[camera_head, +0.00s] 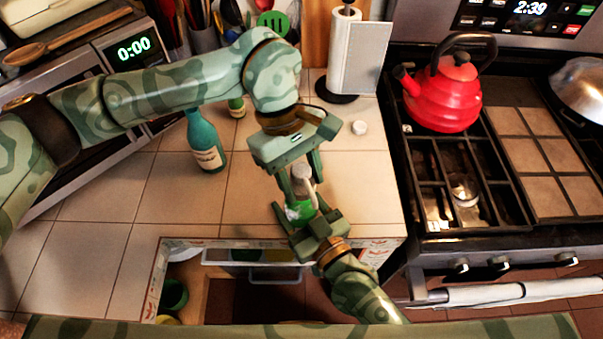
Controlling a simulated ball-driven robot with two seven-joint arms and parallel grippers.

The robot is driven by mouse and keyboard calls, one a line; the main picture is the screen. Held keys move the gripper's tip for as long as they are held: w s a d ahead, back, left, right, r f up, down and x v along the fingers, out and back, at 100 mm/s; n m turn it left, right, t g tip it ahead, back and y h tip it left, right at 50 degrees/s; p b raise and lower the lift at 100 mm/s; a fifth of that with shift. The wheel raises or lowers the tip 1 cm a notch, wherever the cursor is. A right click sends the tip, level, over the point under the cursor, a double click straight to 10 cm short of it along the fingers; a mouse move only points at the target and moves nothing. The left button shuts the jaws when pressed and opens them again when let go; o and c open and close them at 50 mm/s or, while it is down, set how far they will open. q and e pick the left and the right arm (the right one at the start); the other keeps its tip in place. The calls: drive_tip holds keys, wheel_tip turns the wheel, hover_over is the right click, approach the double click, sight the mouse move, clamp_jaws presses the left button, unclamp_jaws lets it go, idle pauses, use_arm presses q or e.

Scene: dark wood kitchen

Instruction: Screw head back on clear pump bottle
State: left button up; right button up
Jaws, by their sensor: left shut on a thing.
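The clear pump bottle (299,211), with green at its base, stands upright near the counter's front edge. Its pale pump head (302,174) is at the top, with the spout to the right. My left gripper (298,182) comes down from above and is shut on the pump head, one finger on each side. My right gripper (307,215) reaches up from the lower right and is around the bottle's lower body, seemingly shut on it. The fingers hide much of the bottle's sides, and the joint between head and neck is not clear.
A teal bottle (205,142) and a smaller green bottle (237,106) stand left on the tiled counter. A small white cap (359,127) lies near the paper towel holder (355,60). A red kettle (442,95) sits on the stove. An open drawer (255,256) is below.

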sight(301, 209)
use_arm(q)
drive_tip(key=shift+f, duration=0.1)
drive_tip(key=shift+f, duration=0.8)
drive_tip(key=shift+f, duration=0.6)
use_arm(e)
clamp_jaws()
use_arm(q)
drive_tip(key=m+y, duration=0.1)
drive_tip(key=m, duration=0.1)
drive_tip(key=m+g+y, duration=0.1)
drive_tip(key=m, duration=0.2)
drive_tip(key=shift+r+m, duration=0.1)
drive_tip(key=shift+m, duration=0.2)
drive_tip(key=m+y, duration=0.2)
drive_tip(key=m, duration=0.3)
drive_tip(key=m+y, duration=0.1)
drive_tip(key=m, duration=0.2)
drive_tip(key=shift+a, duration=0.1)
